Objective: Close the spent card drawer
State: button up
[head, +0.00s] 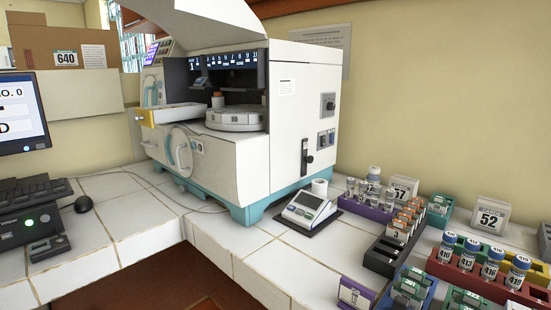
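The incubator (290,160) is a large white machine with teal feet on the tiled counter. A white drawer or tray with a yellow end (148,118) sticks out at the left of its front, at the height of the open chamber. It looks like the spent card drawer, but no label on it can be read. Below it, a pale panel carries a large loop handle (168,148). Inside the chamber is a round white carousel (236,118) with a small bottle on it. My gripper is not in view.
A monitor (22,113), keyboard (35,190) and mouse (83,204) are on the left counter. A small device with a screen (305,207) stands right of the incubator. Racks of vials (470,282) and number cards (490,216) crowd the right. Bare tiles (120,205) lie before the incubator.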

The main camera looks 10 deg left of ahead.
aim_at(148, 116)
jog(key=i+j+u, duration=0.1)
jog(key=i+j, duration=0.2)
jog(key=j, duration=0.2)
jog(key=i+j+u, duration=0.1)
jog(key=i+j, duration=0.2)
jog(key=j, duration=0.15)
